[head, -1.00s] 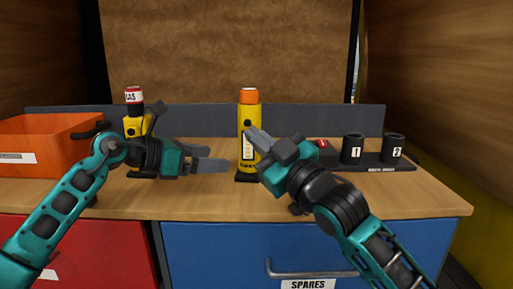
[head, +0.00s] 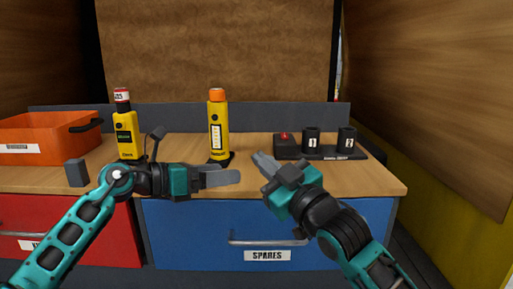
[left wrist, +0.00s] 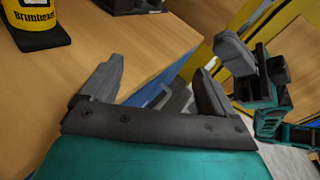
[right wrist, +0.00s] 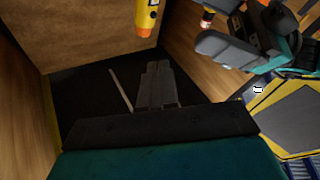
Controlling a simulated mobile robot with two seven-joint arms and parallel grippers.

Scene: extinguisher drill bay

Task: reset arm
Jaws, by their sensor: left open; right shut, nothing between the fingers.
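My left gripper (head: 220,178) is open and empty in front of the bench edge, with its fingers pointing right. Its open fingers also show in the left wrist view (left wrist: 155,90). My right gripper (head: 262,163) is shut and empty, pointing up and left. Its closed fingers also show in the right wrist view (right wrist: 157,85). A yellow cylinder with an orange top (head: 218,130) stands upright on a black base behind and between the grippers. A yellow unit with a red-and-white top (head: 125,135) stands upright at the left.
An orange bin (head: 45,138) sits at the left. A dark rack (head: 320,152) with black cups labelled 1 and 2 and a red piece stands at the right. A small grey block (head: 75,173) lies near the front edge. Blue SPARES drawer (head: 210,225) and red drawer (head: 80,240) are below.

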